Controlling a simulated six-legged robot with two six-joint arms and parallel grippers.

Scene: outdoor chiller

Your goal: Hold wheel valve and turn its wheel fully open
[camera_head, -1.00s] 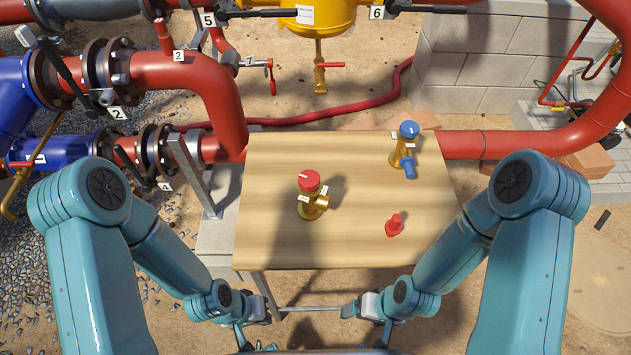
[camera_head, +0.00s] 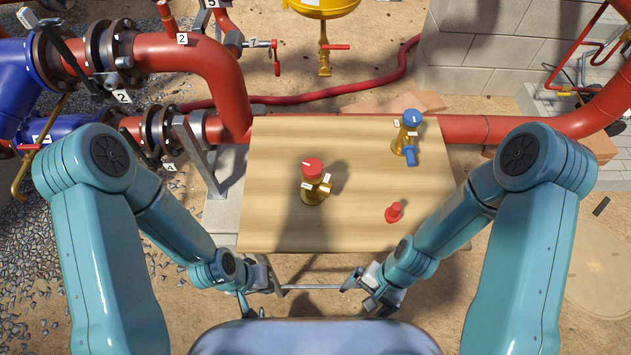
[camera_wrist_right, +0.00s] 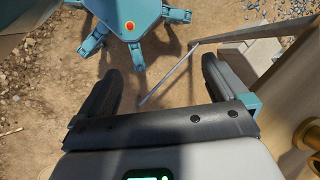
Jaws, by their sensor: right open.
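Two brass valves stand on the wooden table. One valve (camera_head: 313,191) has a round red knob (camera_head: 312,168) on top and a side outlet pointing right. The other valve (camera_head: 404,140) is at the back right, with a blue knob (camera_head: 412,117) and a blue side piece. I cannot tell which is the wheel valve. My right gripper (camera_head: 359,291) is in front of the table's near edge, clear of both valves. The right wrist view shows its fingers (camera_wrist_right: 162,75) apart with nothing between them. My left gripper (camera_head: 262,296) is left of it, also before the table; its jaws are unclear.
A small red piece (camera_head: 395,212) lies on the table (camera_head: 270,220) at front right. Red pipes (camera_head: 215,75) run behind and left of it. The right wrist view shows a brass surface (camera_wrist_right: 290,165) at lower right. The table's front middle is clear.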

